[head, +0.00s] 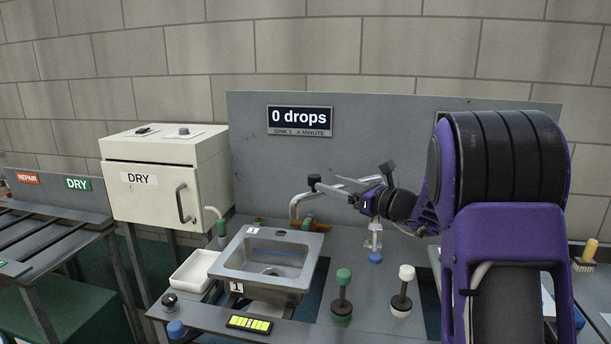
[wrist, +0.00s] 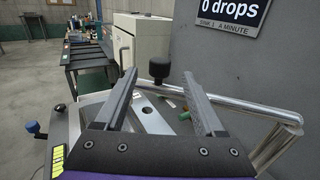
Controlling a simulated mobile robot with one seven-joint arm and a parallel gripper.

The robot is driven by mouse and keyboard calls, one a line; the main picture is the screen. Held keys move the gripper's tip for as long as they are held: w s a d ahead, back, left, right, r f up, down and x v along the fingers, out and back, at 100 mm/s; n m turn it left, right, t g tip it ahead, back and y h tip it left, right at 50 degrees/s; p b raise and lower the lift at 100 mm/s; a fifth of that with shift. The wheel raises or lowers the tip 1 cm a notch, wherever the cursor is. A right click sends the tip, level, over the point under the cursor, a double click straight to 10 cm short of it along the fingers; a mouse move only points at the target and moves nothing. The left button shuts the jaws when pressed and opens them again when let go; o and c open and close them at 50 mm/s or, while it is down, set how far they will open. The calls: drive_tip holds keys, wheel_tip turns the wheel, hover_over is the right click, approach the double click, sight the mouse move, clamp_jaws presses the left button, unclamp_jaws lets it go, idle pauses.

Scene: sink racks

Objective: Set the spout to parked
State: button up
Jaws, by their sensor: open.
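The spout (head: 297,202) is a chrome pipe with a black knob (head: 314,180) on top, at the back of the sink (head: 232,262). Its outlet end hangs near the sink's back edge. In the wrist view the spout (wrist: 245,97) runs from the right to the black knob (wrist: 159,67), which shows between my fingertips. My gripper (head: 324,187) is open, beside the spout with its fingers pointing left toward the knob. I cannot tell whether the knob is between the fingers or just beyond them. Part of the spout is hidden behind my gripper.
A sign (head: 300,119) reading "0 drops" is on the grey back panel. A cream DRY cabinet (head: 150,195) stands to the left. A green-topped post (head: 343,290) and a white-topped post (head: 403,288) stand right of the sink. A white tray (head: 193,271) lies left of it.

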drive_tip(key=x, duration=0.9)
drive_tip(key=shift+w+a, duration=0.2)
clamp_jaws()
idle(1.0)
